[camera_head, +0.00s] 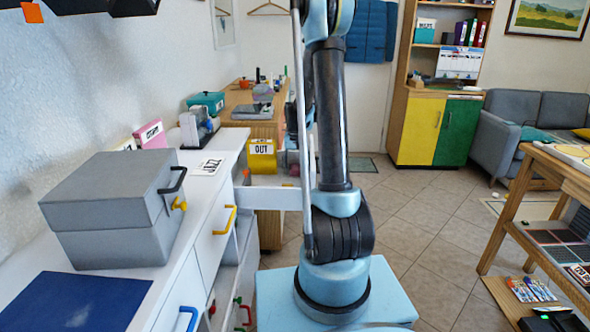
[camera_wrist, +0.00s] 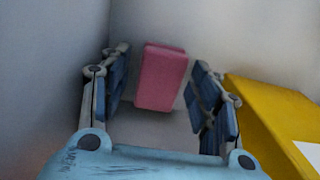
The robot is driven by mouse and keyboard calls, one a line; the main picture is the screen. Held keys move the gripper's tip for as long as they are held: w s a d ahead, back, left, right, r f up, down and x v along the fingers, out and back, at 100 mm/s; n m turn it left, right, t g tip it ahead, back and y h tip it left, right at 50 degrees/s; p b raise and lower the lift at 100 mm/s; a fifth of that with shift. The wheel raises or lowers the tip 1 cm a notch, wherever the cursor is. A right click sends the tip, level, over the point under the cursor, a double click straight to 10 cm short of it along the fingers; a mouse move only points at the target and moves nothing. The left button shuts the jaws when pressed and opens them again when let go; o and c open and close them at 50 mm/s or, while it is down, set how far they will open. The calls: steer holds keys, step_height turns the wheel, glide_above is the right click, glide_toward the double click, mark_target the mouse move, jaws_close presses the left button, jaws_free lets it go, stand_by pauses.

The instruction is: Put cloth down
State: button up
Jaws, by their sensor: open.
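A pink block-shaped thing (camera_wrist: 162,78), which may be the folded cloth, lies on a pale surface in the wrist view. My gripper (camera_wrist: 160,92) is open, with one blue-padded finger on each side of it. A gap shows between each finger and the pink thing, so the fingers do not appear to grip it.
A yellow box marked OUT (camera_head: 262,158) stands beside my arm; yellow (camera_wrist: 275,125) also fills the wrist view's right side. A white cabinet (camera_head: 215,238) with a grey lidded box (camera_head: 115,215) is at left.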

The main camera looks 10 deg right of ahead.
mark_target(295, 167)
step_height(295, 167, up, 12)
stand_by(0.7)
steer(key=shift+r, duration=0.1)
steer(key=s+r+n+t, duration=0.1)
steer(key=s+r+t, duration=0.25)
steer(key=s, duration=0.85)
steer(key=s+r+n+t, duration=0.15)
steer(key=s+t, duration=0.25)
steer(key=s, duration=0.8)
steer(key=s+f+g, duration=0.5)
steer(key=s+f, duration=0.5)
steer(key=s, duration=0.5)
steer(key=shift+s+f, duration=0.25)
steer(key=shift+f, duration=0.05)
steer(key=shift+d, duration=0.1)
